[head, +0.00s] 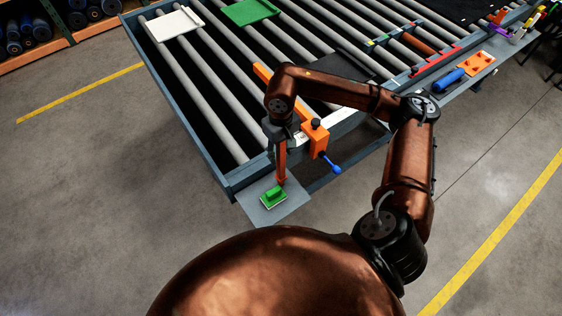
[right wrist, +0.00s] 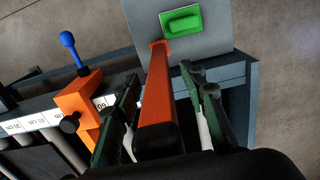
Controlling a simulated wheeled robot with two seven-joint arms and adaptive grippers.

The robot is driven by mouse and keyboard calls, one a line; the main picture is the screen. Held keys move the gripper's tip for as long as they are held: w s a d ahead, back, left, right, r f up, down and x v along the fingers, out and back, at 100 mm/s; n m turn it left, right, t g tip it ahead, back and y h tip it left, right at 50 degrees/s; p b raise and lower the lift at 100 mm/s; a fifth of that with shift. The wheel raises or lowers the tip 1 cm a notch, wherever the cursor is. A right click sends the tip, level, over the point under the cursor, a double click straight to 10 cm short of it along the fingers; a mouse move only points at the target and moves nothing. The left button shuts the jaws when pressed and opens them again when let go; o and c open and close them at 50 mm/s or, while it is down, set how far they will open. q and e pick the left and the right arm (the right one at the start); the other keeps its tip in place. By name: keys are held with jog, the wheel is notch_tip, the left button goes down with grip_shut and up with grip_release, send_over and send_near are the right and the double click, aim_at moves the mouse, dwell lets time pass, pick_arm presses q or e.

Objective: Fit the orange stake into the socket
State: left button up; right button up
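The orange stake is a long square bar with a dark near end. It stands roughly upright in the head view (head: 281,163), its lower end at the grey plate beside the green block. In the right wrist view the stake (right wrist: 157,105) runs between the fingers of my right gripper (right wrist: 164,80). The fingers are on both sides of it, with a gap visible on the right. In the head view my right gripper (head: 278,132) is at the stake's upper end. I cannot make out the socket. My left gripper is not in view.
A green block (head: 273,195) sits on the grey plate (head: 290,208). An orange clamp with a blue handle (head: 315,138) is close to the right gripper on the conveyor edge. White (head: 174,24) and green (head: 249,12) panels lie on the rollers. A blue-handled tool (head: 449,78) lies farther right.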

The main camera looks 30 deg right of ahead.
grip_shut()
dwell(0.3)
dwell(0.5)
